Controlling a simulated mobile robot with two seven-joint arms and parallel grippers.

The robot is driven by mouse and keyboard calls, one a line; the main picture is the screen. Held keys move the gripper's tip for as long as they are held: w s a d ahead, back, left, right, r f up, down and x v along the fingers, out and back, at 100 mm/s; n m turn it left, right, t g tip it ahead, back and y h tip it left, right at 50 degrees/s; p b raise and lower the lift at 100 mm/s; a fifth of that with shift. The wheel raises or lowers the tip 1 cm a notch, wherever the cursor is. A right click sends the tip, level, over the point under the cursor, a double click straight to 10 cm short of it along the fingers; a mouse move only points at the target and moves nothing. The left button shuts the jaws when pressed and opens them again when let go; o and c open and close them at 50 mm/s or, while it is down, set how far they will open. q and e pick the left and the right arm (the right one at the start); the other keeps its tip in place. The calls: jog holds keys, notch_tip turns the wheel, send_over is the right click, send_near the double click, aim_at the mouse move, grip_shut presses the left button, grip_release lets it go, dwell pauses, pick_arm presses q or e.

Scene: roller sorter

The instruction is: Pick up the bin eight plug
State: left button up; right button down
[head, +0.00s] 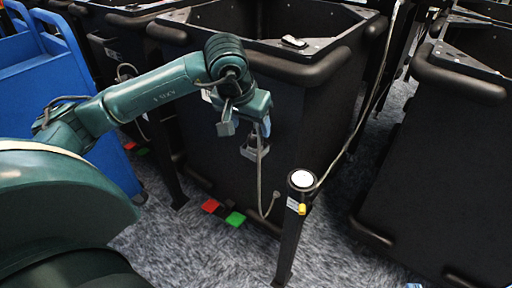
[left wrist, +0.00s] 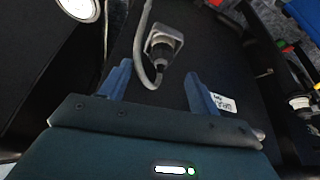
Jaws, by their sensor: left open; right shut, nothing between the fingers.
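A grey plug or connector (left wrist: 162,52) sits at a grey square socket housing (left wrist: 168,36) on the front of the black bin, in the left wrist view. Its grey cable (left wrist: 138,62) loops beside it. In the head view the grey housing (head: 253,153) is just below my left gripper (head: 246,129), and the cable (head: 260,182) hangs down from there. My left gripper is open, its two blue fingers apart in the left wrist view (left wrist: 158,82), with the plug ahead between them and not gripped. Whether the plug is fully seated cannot be told. My right gripper is not in view.
A black post (head: 291,235) with a white round top stands right of the cable. Another black bin (head: 440,170) is at the right. Blue carts (head: 50,85) stand at the left. Red and green pieces (head: 235,218) are at the bin's foot. Grey floor shows between.

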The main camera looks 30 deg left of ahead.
aim_at(254, 137)
pick_arm(q)
jog(key=x, duration=0.2)
jog(key=shift+w+f, duration=0.15)
jog(key=shift+f, duration=0.15)
jog(key=b+x, duration=0.1)
jog(key=x, duration=0.4)
jog(key=shift+w+a+r+b, duration=0.1)
jog(key=shift+w+a+b, duration=0.1)
jog(key=shift+b, duration=0.2)
pick_arm(e)
jog(key=shift+a+r+n+t+y, duration=0.1)
jog(key=shift+a+n+t+y, duration=0.25)
jog(key=shift+n+t+y, duration=0.2)
pick_arm(q)
jog(key=c, duration=1.2)
jog(key=shift+o, duration=0.2)
jog(key=shift+r, duration=0.15)
